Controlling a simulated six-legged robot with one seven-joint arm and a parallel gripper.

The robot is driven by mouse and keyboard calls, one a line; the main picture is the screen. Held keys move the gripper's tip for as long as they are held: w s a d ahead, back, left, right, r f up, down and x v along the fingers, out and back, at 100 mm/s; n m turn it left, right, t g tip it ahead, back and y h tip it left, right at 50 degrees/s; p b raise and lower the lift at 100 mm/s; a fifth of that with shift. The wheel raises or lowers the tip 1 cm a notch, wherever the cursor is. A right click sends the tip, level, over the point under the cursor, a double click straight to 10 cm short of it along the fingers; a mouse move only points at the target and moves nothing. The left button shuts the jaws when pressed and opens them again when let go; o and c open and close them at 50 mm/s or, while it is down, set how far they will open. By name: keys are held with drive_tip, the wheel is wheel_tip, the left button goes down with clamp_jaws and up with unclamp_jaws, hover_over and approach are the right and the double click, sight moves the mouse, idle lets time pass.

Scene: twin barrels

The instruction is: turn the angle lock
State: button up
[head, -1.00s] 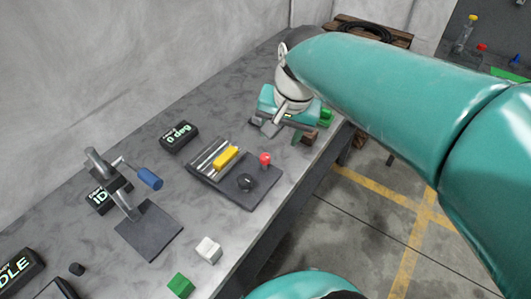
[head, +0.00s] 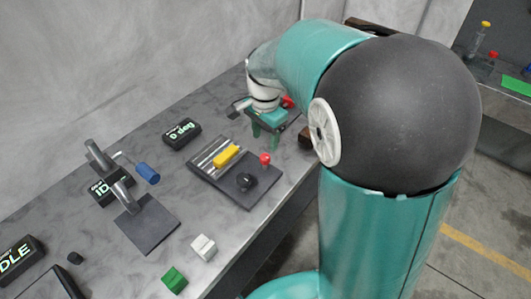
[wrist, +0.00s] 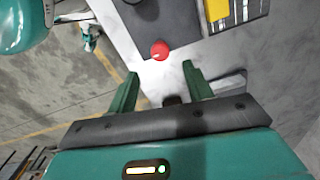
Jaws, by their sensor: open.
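A dark fixture plate (head: 212,179) lies on the bench, carrying a yellow block (head: 227,156) on rails, a black dial (head: 245,182) and a red knob (head: 265,159) near its right corner. No label shows which part is the angle lock. A black display reading "0 deg" (head: 182,134) stands behind the plate. My gripper (head: 265,136) is open and empty, fingers down, above and behind the red knob in the head view. In the wrist view the red knob (wrist: 159,50) shows just beyond and between my open fingertips (wrist: 160,73), apart from both.
A small brown block (head: 305,138) is beside my gripper. The bench's front edge runs close to the plate.

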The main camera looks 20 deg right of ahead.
sight(265, 156)
wheel_tip(265, 156, down, 7)
drive_tip(key=shift+f, duration=0.15)
drive_tip(key=c, duration=1)
